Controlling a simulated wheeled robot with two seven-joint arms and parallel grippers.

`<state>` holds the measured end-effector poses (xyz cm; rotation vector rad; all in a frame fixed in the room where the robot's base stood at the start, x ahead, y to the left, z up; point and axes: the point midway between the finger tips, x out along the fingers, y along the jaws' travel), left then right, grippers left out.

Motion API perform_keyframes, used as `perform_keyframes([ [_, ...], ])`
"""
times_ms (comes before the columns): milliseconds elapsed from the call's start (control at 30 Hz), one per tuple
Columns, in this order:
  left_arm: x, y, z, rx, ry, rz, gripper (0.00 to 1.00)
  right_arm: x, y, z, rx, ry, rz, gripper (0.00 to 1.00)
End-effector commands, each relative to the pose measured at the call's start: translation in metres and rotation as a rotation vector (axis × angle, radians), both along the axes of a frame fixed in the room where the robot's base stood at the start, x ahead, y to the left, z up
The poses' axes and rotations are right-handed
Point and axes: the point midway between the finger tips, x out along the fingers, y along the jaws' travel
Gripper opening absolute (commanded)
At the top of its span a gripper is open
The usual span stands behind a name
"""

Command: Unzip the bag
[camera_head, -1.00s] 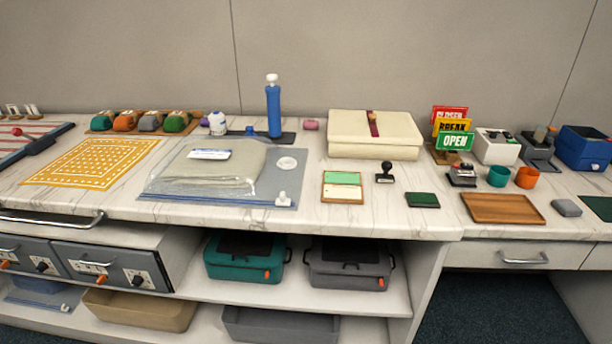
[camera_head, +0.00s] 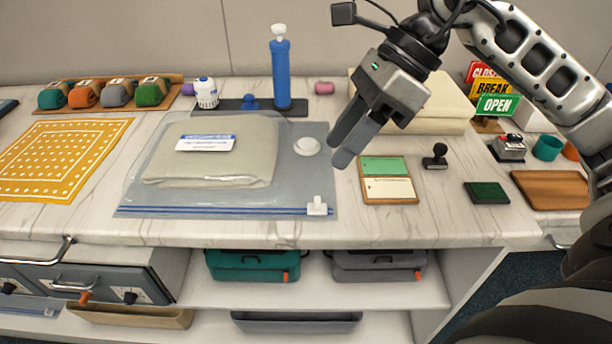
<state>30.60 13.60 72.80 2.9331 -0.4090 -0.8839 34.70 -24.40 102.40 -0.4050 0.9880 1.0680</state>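The clear plastic bag (camera_head: 145,188) lies flat on the marble counter with a folded beige cloth (camera_head: 245,165) and a white label inside. Its blue zip (camera_head: 225,210) runs along the front edge. The white slider (camera_head: 317,206) sits at the right end of the zip. A round white valve (camera_head: 306,146) is near the bag's right side. My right gripper (camera_head: 343,152) hangs above the bag's right edge, behind and above the slider, apart from it. Its two fingers point down left and nothing shows between them; the gap between them is hard to judge. My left gripper is not in view.
A blue hand pump (camera_head: 280,75) stands behind the bag. A green and cream pad (camera_head: 388,180) and a black stamp (camera_head: 435,157) lie to the right. A cream box (camera_head: 440,105) is partly behind my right arm. The counter strip before the bag is clear.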

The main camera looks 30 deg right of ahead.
Motion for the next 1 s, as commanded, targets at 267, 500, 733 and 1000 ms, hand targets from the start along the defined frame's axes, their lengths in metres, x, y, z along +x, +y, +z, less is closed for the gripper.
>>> perform_keyframes([
  [267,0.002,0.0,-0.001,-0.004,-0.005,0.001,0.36,0.002,-0.045,0.003,-0.242,-0.056,-0.046,0.4],
  [500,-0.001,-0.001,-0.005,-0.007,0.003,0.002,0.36,0.01,-0.028,-0.04,-0.236,-0.052,-0.043,0.4],
  [733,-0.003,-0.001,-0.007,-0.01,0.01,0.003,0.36,0.02,-0.011,-0.086,-0.232,-0.053,-0.044,0.4],
  [1000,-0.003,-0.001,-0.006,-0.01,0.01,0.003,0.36,0.03,0.002,-0.125,-0.233,-0.054,-0.046,0.4],
])
